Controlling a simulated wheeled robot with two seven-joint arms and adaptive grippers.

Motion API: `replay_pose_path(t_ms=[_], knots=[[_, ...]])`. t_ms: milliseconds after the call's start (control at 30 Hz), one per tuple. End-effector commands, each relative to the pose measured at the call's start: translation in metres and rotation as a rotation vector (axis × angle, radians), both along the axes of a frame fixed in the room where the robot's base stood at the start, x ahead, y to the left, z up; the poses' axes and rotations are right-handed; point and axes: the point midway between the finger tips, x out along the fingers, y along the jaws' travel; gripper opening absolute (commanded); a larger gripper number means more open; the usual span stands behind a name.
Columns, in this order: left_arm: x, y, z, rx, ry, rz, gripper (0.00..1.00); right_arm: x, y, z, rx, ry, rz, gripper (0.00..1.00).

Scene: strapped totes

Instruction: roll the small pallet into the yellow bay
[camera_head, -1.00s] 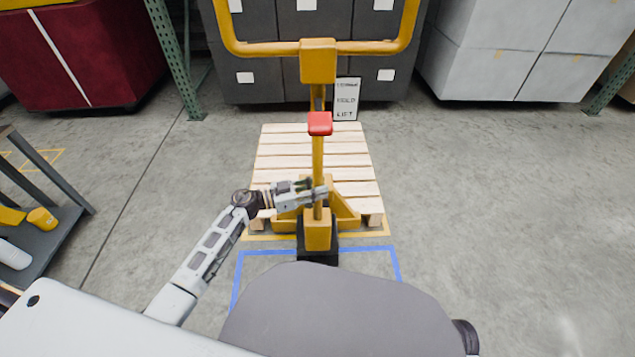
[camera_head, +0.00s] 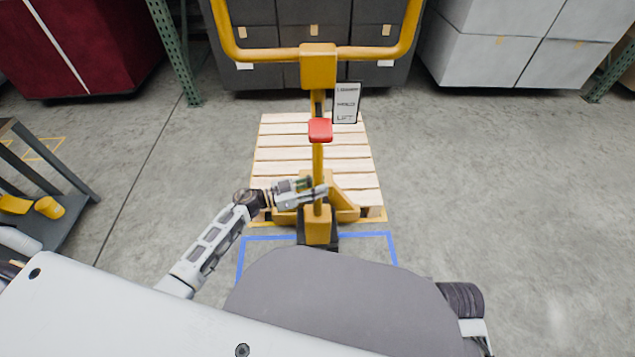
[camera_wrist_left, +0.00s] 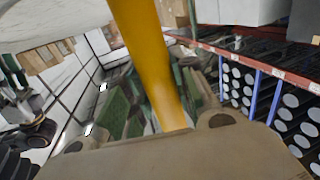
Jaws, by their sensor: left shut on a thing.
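A small pallet (camera_head: 275,155) of pale wooden slats lies flat just beyond the yellow pallet jack (camera_head: 320,222) in the head view. Whether the forks are under it is hidden. The jack has an upright yellow post, a red pad (camera_head: 320,130) and a wide looped handle (camera_head: 318,65). My left gripper (camera_head: 312,195) is shut on the post, low down. The yellow post (camera_wrist_left: 148,60) also crosses the left wrist view. My right gripper is not in view.
A blue floor outline (camera_head: 270,238) lies around the near end of the jack. Dark grey totes (camera_head: 275,75) stand beyond the pallet, red ones (camera_head: 80,50) left, white ones (camera_head: 490,55) right. A dark cart (camera_head: 65,215) stands left. Floor on the right is clear.

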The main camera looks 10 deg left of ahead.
Motion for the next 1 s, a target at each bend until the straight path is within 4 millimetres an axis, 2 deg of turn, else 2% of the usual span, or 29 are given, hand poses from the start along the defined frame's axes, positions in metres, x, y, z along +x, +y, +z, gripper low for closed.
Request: replay_pose_path(t_ms=[200,233,400,767,1000], knots=[[0.000,0.000,-0.002,0.003,0.001,0.001,0.00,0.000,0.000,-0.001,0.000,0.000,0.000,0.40],[0.000,0.000,-0.002,0.003,0.001,0.002,0.28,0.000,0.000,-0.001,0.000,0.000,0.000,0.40],[0.001,0.001,-0.001,0.003,-0.001,0.003,0.49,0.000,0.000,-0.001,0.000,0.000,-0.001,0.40],[0.001,0.002,0.000,0.002,-0.001,0.004,0.49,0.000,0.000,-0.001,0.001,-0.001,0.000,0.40],[-0.005,0.012,-0.001,0.002,-0.001,0.005,0.49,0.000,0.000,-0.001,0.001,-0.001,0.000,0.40]])
